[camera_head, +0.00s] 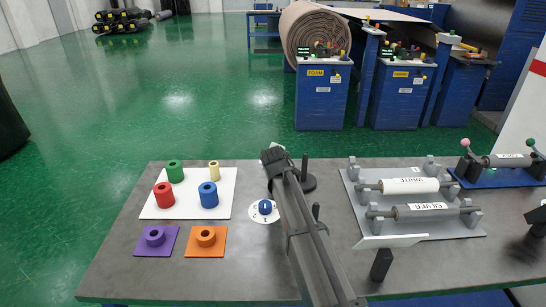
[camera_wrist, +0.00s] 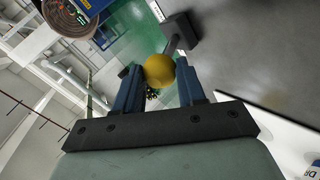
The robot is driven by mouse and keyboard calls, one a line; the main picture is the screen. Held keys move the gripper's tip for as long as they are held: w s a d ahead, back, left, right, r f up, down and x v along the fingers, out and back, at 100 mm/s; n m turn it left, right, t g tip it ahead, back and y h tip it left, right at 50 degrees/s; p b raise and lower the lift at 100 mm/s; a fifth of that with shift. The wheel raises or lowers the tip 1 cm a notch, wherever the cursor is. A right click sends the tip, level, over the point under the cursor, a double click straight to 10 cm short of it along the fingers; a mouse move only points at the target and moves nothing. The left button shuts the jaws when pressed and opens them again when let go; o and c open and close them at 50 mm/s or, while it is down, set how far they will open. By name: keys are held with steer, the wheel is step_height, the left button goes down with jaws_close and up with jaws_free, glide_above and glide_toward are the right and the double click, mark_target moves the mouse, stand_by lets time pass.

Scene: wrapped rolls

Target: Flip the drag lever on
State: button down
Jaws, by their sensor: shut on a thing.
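In the wrist view, my gripper (camera_wrist: 160,78) has its two blue fingers closed around a round yellow knob (camera_wrist: 159,69). The knob sits on the end of a short dark lever stem (camera_wrist: 173,46), which leads to a dark grey block (camera_wrist: 181,33) beside the table surface. A white panel (camera_wrist: 275,125) with part of a label reading "DR" lies at the lower right of this view. In the head view I cannot make out the fingers, the knob or the lever; a dark arm-like shape crosses the middle of the table.
A white board (camera_head: 188,212) with coloured rolls lies left on the grey table (camera_head: 245,265). A dial with a blue knob (camera_head: 265,207) is just left of the dark shape. A rack (camera_head: 448,225) holds white and silver rollers (camera_head: 418,186) on the right. A dark block (camera_head: 381,265) stands nearer.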

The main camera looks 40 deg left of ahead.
steer(key=shift+s+d+f, duration=0.15)
steer(key=shift+s+f, duration=0.05)
steer(key=shift+f, duration=0.35)
steer(key=c, duration=1.1)
jaws_free()
steer(key=o, duration=0.4)
steer(key=shift+w, duration=0.1)
steer(key=shift+o, duration=0.2)
steer(key=shift+r, duration=0.15)
steer(key=v, duration=1.3)
steer(key=shift+s+r, duration=0.2)
steer(key=shift+r, duration=0.05)
